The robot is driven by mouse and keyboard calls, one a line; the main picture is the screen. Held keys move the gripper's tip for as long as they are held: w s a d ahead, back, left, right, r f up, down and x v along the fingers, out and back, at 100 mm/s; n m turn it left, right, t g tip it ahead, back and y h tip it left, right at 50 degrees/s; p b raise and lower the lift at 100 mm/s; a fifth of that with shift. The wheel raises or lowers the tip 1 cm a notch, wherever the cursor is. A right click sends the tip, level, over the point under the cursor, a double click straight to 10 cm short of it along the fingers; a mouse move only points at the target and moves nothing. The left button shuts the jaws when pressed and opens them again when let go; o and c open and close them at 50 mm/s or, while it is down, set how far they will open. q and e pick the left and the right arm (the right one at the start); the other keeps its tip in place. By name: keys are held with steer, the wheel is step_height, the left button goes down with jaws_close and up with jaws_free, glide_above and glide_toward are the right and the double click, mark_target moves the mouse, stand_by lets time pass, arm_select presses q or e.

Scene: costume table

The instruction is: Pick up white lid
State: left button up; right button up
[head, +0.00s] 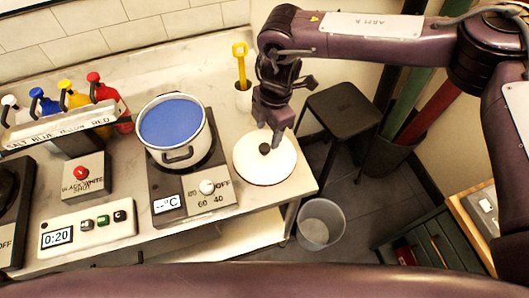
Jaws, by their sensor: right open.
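The white lid (252,165) is a round disc with a dark knob (265,148) at its middle. It lies on the steel table, to the right of the pot. My right gripper (277,138) is open and points down just above the lid, with its fingertips close to the knob. I cannot tell whether a finger touches the knob. My left gripper is not in view.
A pot of blue liquid (172,122) stands on a hot plate (166,203) left of the lid. A white cup with a yellow-handled tool (241,65) stands behind the lid. The table's right edge (305,165) is close to the lid. Several coloured bottles stand at the left.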

mark_target(265, 147)
steer(key=f+p, duration=0.2)
steer(key=f, duration=0.1)
steer(key=f+p, duration=0.1)
steer(key=f, duration=0.1)
steer(key=shift+s+a+f, duration=0.2)
steer(key=shift+s+a, duration=0.05)
steer(key=shift+a, duration=0.15)
steer(key=shift+f, duration=0.35)
jaws_close()
